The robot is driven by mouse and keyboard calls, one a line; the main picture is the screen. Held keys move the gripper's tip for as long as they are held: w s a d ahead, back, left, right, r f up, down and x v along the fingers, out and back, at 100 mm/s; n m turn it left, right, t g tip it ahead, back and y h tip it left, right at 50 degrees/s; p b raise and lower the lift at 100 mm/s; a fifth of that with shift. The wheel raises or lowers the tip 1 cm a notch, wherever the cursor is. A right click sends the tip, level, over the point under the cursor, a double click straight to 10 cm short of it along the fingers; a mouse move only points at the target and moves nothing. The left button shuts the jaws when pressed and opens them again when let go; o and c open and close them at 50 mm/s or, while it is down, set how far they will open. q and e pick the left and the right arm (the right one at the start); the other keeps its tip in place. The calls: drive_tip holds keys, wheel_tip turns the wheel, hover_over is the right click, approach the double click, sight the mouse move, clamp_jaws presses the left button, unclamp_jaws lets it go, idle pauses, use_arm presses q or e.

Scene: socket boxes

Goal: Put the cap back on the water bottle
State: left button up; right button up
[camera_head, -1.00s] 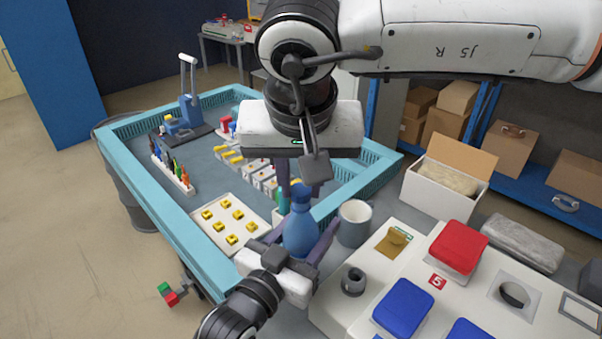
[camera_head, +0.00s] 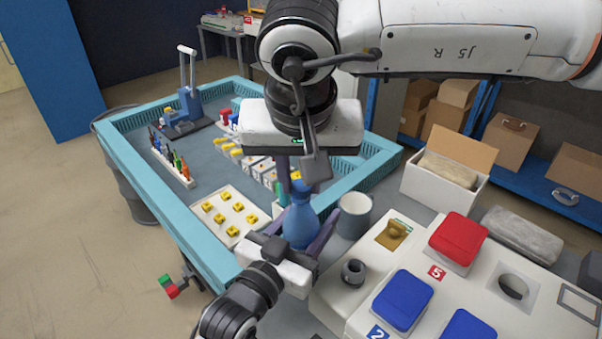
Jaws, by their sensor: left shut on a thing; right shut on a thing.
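The blue water bottle (camera_head: 299,226) stands upright in the middle of the view, with its narrow neck at the top. My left gripper (camera_head: 302,238) comes from below left and is shut around the bottle's body. My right gripper (camera_head: 299,182) points down from above, directly over the bottle. It is shut on a small blue piece, seemingly the cap (camera_head: 299,187), at the bottle's mouth. The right gripper's near finger partly hides it, so I cannot tell whether the cap touches the neck.
A grey mug (camera_head: 354,216) stands close right of the bottle. A white panel with red and blue blocks (camera_head: 402,300) fills the lower right. A turquoise-rimmed bin (camera_head: 165,215) with a tray of yellow pieces (camera_head: 229,218) lies to the left. An open white box (camera_head: 445,185) stands at right.

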drive_tip(key=shift+f, duration=0.1)
use_arm(q)
clamp_jaws()
use_arm(e)
drive_tip(key=m, duration=0.1)
drive_tip(key=m+h, duration=0.1)
drive_tip(key=m, duration=0.3)
drive_tip(key=shift+w+a+g+h, duration=0.1)
drive_tip(key=shift+a+g+h, duration=0.2)
drive_tip(key=shift+a+h, duration=0.1)
drive_tip(key=m+h, duration=0.1)
drive_tip(key=m, duration=0.1)
drive_tip(key=m+g, duration=0.1)
drive_tip(key=m, duration=0.2)
drive_tip(key=shift+w+a+m+h, duration=0.15)
drive_tip(key=shift+m+h, duration=0.15)
drive_tip(key=shift+h, duration=0.1)
drive_tip(key=m+g, duration=0.1)
drive_tip(key=m, duration=0.3)
drive_tip(key=shift+w+m+g+h, duration=0.2)
drive_tip(key=shift+m+g+h, duration=0.1)
drive_tip(key=shift+g+h, duration=0.1)
drive_tip(key=m+g, duration=0.1)
drive_tip(key=m, duration=0.1)
drive_tip(key=m+g, duration=0.1)
drive_tip(key=m, duration=0.2)
drive_tip(key=shift+w, duration=0.2)
drive_tip(key=o, duration=1)
